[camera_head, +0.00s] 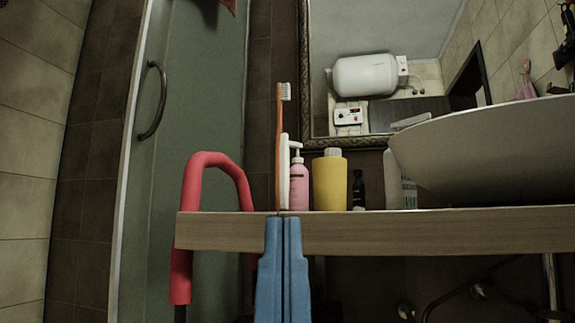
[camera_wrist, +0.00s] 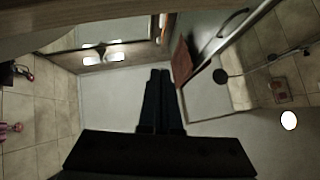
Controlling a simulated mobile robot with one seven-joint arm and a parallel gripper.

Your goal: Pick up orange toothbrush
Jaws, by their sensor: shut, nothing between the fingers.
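The orange toothbrush (camera_head: 279,140) stands upright at the left part of the wooden shelf in the head view, with its white bristles at the top facing right. Its lower end meets the shelf edge line just above my fingertips. My gripper (camera_head: 283,220) has blue fingers pressed together, pointing up in front of the shelf's front edge, directly below the toothbrush in the picture. The depth gap between them is hard to judge. In the wrist view my gripper (camera_wrist: 160,74) shows as two dark, closed fingers with nothing between them.
A slim white object (camera_head: 284,172), a pink pump bottle (camera_head: 299,186), a yellow bottle (camera_head: 329,182) and a small dark bottle (camera_head: 358,190) stand close right of the toothbrush. A white basin (camera_head: 480,150) fills the shelf's (camera_head: 420,232) right side. A red bent tube (camera_head: 190,180) is at left.

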